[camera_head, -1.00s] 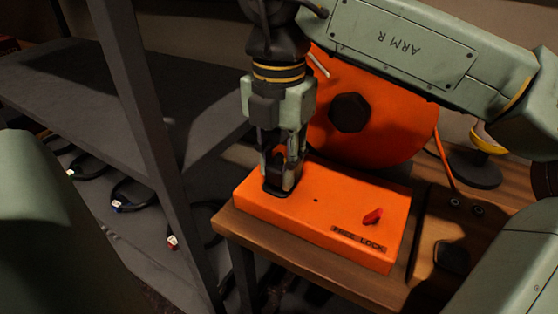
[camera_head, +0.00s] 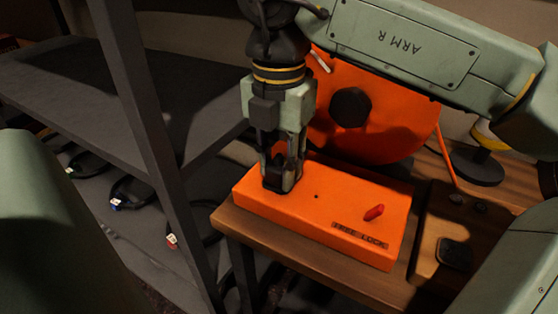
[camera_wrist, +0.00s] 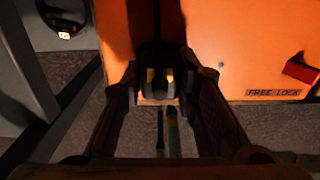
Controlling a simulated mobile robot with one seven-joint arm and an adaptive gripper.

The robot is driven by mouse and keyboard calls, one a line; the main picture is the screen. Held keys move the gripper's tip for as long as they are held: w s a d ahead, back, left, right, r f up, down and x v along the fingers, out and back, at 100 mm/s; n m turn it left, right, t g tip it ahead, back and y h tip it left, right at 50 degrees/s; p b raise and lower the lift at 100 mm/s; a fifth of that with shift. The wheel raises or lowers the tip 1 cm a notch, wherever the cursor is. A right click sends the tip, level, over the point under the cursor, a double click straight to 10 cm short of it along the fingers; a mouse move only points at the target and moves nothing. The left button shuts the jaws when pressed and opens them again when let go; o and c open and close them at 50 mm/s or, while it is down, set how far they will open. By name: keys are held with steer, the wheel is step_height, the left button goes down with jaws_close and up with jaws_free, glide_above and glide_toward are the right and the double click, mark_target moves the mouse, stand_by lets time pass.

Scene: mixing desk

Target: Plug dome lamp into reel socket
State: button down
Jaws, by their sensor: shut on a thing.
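The reel is an orange disc (camera_head: 395,130) with a black hub, behind an orange base box (camera_head: 320,205) with a red lever and a FREE LOCK label. My gripper (camera_head: 282,178) points down at the box's left end, its fingertips at the top face. It is shut on a dark plug (camera_wrist: 159,85), which shows between the fingers in the wrist view with brassy parts. The reel socket is hidden under the gripper, and I cannot tell whether the plug is seated. A yellow and white lamp with a dark round base (camera_head: 477,167) stands at the right; its top is hidden.
The box sits on a wooden bench (camera_head: 235,222) near its left edge. A dark shelf rack (camera_head: 150,130) with an upright post stands close on the left. Several black cables with coloured ends (camera_head: 130,195) lie on its lower level. A dark fitting (camera_head: 455,253) is on the right.

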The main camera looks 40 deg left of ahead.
steer(key=shift+f, duration=0.15)
steer(key=c, duration=1.2)
jaws_free()
step_height(320, 180, up, 8)
steer(key=shift+f, duration=0.15)
